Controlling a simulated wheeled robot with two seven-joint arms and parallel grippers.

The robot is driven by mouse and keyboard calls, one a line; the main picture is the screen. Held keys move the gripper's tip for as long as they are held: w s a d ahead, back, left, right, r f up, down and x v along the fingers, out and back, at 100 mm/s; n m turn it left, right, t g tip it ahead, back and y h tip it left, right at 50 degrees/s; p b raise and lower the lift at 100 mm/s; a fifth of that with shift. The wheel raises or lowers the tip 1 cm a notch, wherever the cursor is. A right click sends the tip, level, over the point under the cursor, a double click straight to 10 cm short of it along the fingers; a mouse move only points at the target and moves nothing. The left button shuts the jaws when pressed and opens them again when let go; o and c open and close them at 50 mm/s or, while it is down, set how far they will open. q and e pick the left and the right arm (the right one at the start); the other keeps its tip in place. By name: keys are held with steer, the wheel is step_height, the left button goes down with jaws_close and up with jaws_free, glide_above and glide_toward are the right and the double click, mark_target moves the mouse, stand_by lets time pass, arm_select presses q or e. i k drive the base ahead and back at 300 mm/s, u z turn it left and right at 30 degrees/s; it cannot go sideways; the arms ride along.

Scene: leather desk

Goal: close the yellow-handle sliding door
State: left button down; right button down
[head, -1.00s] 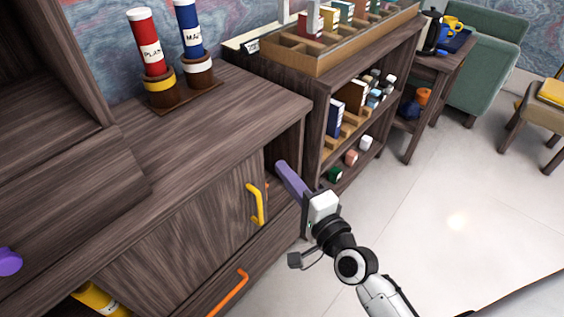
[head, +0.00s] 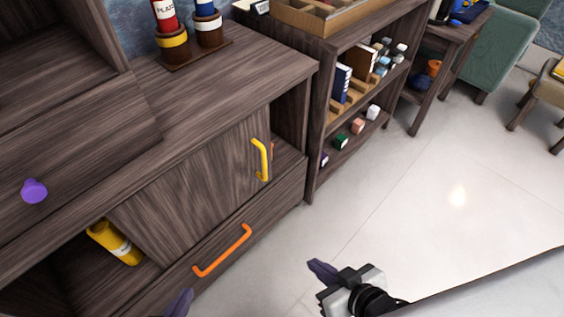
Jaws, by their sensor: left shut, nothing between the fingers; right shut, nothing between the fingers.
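The sliding door (head: 190,185) is a dark wood panel in the middle of the cabinet front. Its upright yellow handle (head: 263,160) is near its right edge. An open gap shows right of the door, up to the cabinet's side, and another open space shows to its left. My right gripper (head: 317,271) is shut and empty, low over the floor, apart from the handle. My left gripper (head: 181,302) shows only its purple fingertip at the bottom edge, in front of the cabinet; it is shut.
A yellow tube (head: 115,243) lies in the left space. A drawer with an orange handle (head: 222,250) is below the door. A purple knob (head: 34,190) sticks out at left. A shelf unit (head: 330,120) stands right of the cabinet. The floor (head: 440,180) at right is clear.

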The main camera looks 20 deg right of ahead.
mark_target(168, 217)
steer(key=k, duration=1.1)
steer(key=u, duration=0.65)
steer(key=i, duration=1.2)
steer(key=z, duration=0.35)
